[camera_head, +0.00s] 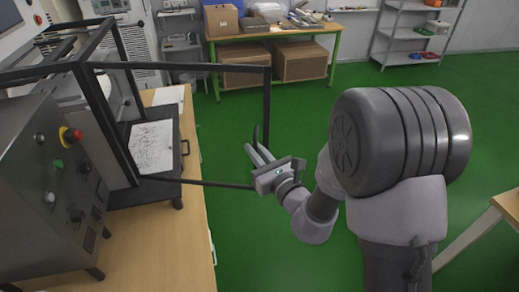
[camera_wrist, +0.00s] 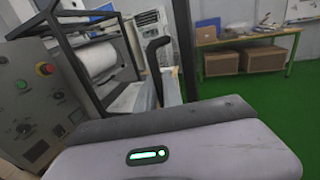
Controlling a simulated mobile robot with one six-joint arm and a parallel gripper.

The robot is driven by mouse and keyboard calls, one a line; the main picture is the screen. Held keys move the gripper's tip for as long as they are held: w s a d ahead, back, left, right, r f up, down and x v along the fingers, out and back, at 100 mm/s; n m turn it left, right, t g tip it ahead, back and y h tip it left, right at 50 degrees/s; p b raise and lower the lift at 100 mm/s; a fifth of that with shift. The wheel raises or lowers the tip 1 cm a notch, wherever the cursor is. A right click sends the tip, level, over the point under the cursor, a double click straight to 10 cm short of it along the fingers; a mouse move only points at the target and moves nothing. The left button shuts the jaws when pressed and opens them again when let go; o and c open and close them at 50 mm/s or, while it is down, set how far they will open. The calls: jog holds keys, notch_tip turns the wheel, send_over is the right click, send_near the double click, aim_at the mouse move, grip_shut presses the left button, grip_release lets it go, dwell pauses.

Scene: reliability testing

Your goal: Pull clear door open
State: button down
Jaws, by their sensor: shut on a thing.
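The clear door (camera_head: 267,95) is a see-through panel in a thin black frame on the machine (camera_head: 95,100). It stands swung out from the machine, its free edge reaching right over the green floor. Its dark handle (camera_head: 257,136) is on that free edge. My gripper (camera_head: 256,152) is at the handle, shut on it. In the wrist view the handle (camera_wrist: 154,58) rises beyond my gripper's grey body, with the door's frame (camera_wrist: 187,45) to its right.
A control panel (camera_head: 50,165) with a red stop button stands at left on a wooden table (camera_head: 160,235). A sheet lies on a dark tray (camera_head: 172,185) inside the machine. A workbench (camera_head: 280,32) with boxes is at the back. Green floor is clear around the door's outer edge.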

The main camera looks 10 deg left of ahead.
jog(key=c, duration=1.5)
grip_release()
jog(key=p+v, duration=1)
jog(key=v, duration=0.2)
jog(key=shift+p, duration=0.3)
